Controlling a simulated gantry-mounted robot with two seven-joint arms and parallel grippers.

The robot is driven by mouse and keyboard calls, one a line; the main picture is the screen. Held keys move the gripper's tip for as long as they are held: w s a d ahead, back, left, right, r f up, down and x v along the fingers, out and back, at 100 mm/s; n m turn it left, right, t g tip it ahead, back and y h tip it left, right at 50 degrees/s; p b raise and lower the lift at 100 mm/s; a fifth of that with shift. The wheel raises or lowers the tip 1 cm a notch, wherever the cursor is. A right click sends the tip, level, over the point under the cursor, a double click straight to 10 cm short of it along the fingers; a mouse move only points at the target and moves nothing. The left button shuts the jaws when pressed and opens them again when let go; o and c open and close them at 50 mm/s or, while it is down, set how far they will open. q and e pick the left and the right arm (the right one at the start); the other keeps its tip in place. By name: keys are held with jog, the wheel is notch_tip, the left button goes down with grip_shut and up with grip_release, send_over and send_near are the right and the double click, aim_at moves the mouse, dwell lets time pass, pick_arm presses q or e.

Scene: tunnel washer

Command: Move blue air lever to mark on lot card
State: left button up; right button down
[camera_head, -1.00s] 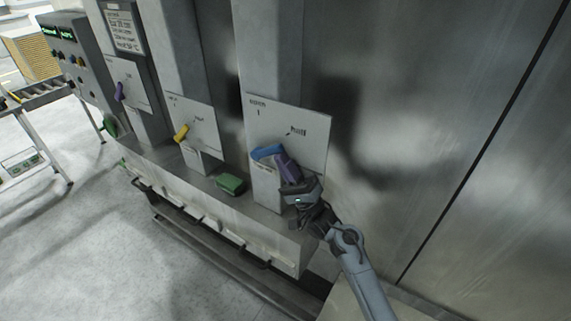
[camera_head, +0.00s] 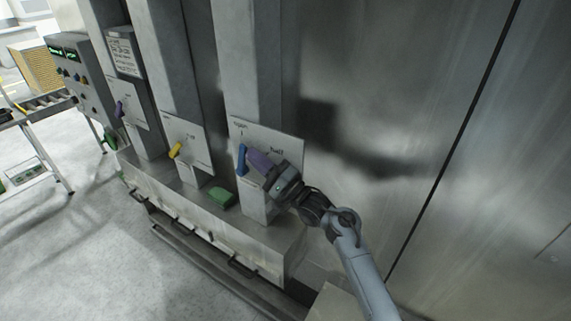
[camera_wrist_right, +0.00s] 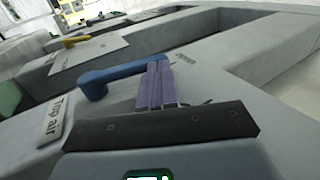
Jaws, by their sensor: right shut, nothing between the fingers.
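The blue air lever (camera_head: 242,160) stands nearly upright on the rightmost pale plate (camera_head: 290,142), below the "open" mark; "half" is printed to its right. My right gripper (camera_head: 257,160), with purple fingers, is shut and empty just right of the lever. In the right wrist view the purple fingertips (camera_wrist_right: 156,82) lie against or very close to the end of the blue lever (camera_wrist_right: 120,74); contact is unclear. A "Top air" label (camera_wrist_right: 56,122) shows there too. A white text card (camera_head: 124,51), probably the lot card, hangs at upper left; its text is too small to read.
A yellow lever (camera_head: 175,150) and a purple lever (camera_head: 119,109) sit on plates further left. A green block (camera_head: 221,197) rests on the ledge below. A control panel (camera_head: 75,72) and roller conveyor (camera_head: 48,100) stand at far left. Bare metal wall fills the right.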

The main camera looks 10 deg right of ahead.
jog(key=shift+b+x, duration=0.3)
jog(key=shift+x, duration=0.75)
jog(key=shift+s+a+r, duration=0.1)
jog(key=shift+s, duration=0.05)
